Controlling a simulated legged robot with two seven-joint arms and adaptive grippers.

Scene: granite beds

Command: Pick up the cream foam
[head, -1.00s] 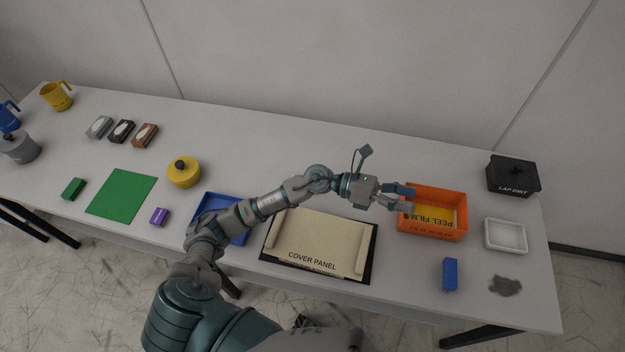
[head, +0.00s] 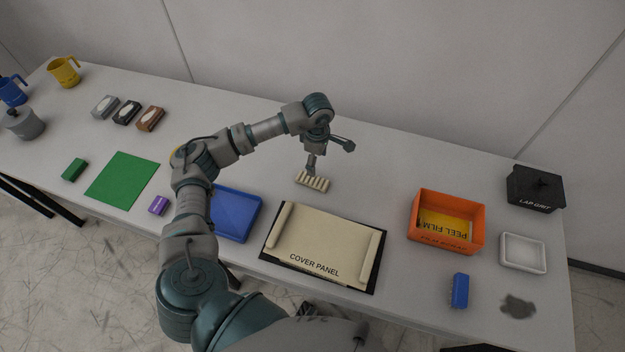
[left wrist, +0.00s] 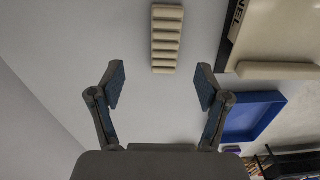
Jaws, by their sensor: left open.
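The cream foam (head: 313,181) is a small ridged cream block on the grey table, behind the cover panel. It also shows in the left wrist view, where the foam (left wrist: 167,38) lies ahead of the fingertips, roughly in line with the gap between them. My left gripper (head: 311,168) points down just above and behind the foam in the head view. In the left wrist view my left gripper (left wrist: 160,85) has its fingers spread apart with nothing between them. I cannot tell whether a finger touches the foam in the head view. My right gripper is not seen.
The cream cover panel (head: 325,240) lies on a dark mat in front of the foam. A blue tray (head: 234,213) is to its left and an orange box (head: 447,205) with yellow film to its right. The table right of the foam is clear.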

